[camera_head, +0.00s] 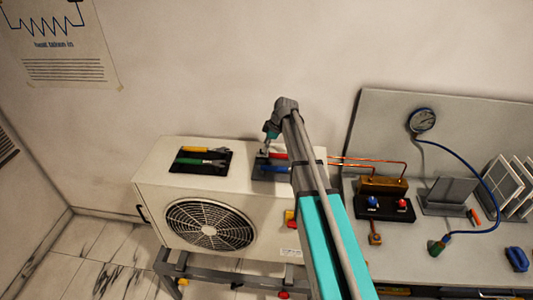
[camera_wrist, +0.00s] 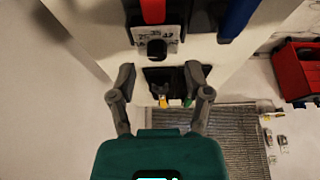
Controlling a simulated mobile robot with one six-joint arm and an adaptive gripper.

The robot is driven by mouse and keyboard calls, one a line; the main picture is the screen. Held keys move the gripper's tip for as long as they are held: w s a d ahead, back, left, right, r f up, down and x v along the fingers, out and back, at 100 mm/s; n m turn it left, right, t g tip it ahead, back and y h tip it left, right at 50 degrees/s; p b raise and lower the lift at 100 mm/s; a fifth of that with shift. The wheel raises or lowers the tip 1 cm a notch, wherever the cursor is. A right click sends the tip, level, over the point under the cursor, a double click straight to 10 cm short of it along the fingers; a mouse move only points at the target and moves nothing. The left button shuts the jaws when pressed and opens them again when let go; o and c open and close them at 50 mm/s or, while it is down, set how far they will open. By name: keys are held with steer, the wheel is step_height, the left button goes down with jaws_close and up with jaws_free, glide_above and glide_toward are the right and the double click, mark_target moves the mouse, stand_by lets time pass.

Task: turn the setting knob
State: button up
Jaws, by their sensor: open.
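A black knob (camera_wrist: 157,48) sits on a pale plate with dark markings (camera_wrist: 143,35) in the wrist view, just below the end of a red bar or handle (camera_wrist: 153,11). My gripper (camera_wrist: 160,80) is open, its fingers spread wide and empty. The knob appears just above the gap between the fingertips in the picture, apart from both. In the head view my gripper (camera_head: 268,142) is over the top right of the white fan unit (camera_head: 260,205), close to a red handle (camera_head: 277,156) and a blue handle (camera_head: 272,168). I cannot make out the knob there.
A dark mat with yellow- and green-handled tools (camera_head: 203,155) lies on the unit's left top. To the right stand copper pipes (camera_head: 390,162), a pressure gauge (camera_head: 422,120) and a blue hose (camera_head: 478,188). A red box (camera_wrist: 298,70) shows at the wrist view's right.

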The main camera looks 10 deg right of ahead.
steer(key=shift+b+x, duration=0.9)
steer(key=shift+x, duration=0.4)
